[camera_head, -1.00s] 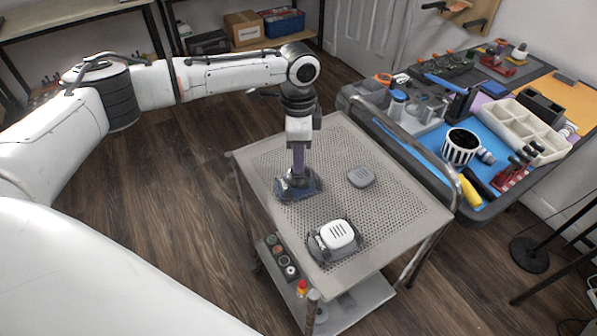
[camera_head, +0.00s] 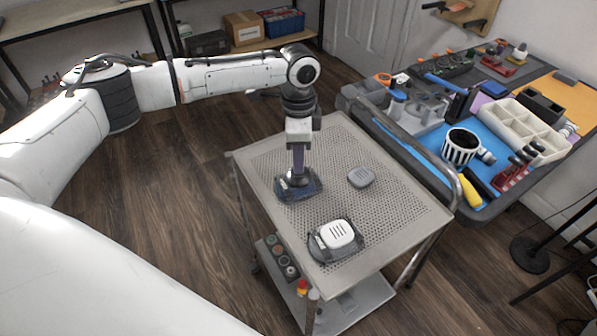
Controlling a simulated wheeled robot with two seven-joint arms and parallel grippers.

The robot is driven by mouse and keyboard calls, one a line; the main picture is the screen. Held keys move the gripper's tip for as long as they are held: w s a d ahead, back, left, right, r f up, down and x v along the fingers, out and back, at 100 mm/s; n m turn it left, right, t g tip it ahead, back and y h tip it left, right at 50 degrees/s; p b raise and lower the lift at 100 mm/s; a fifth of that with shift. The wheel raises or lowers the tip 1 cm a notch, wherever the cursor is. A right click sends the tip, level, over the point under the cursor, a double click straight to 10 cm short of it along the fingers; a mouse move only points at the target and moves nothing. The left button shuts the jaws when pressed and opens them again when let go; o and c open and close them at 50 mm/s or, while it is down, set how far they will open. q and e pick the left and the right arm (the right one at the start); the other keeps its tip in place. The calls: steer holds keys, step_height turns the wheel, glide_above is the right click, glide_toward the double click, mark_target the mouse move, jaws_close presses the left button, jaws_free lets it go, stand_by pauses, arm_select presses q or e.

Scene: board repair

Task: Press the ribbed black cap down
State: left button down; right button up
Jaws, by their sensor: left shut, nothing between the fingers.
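My left gripper (camera_head: 298,172) points straight down over the cart, at the dark blue-black fixture (camera_head: 285,192) on its perforated top. It is shut, with nothing seen between its fingers. A small dark round part (camera_head: 296,180) shows right under the fingertips. It may be the ribbed black cap, but the gripper covers much of it and I cannot make out ribs. I cannot tell whether the tips touch it. My right gripper is not in view.
A second dark fixture (camera_head: 320,246) with a white slotted cap (camera_head: 339,233) sits at the cart's front. A loose grey cap (camera_head: 361,177) lies right of the gripper. A cluttered workbench (camera_head: 440,140) stands beyond the cart's right rail. The cart top (camera_head: 395,210) is clear at the right.

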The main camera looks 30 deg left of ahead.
arm_select(q)
steer(key=shift+f, duration=0.6)
steer(key=shift+f+p, duration=0.3)
stand_by(0.8)
step_height(320, 180, up, 3)
steer(key=p, duration=0.3)
steer(key=shift+r+p, duration=0.15)
steer(key=shift+p, duration=0.15)
steer(key=shift+r+p, duration=0.3)
steer(key=shift+r, duration=0.65)
step_height(320, 180, up, 3)
steer(key=shift+f, duration=0.1)
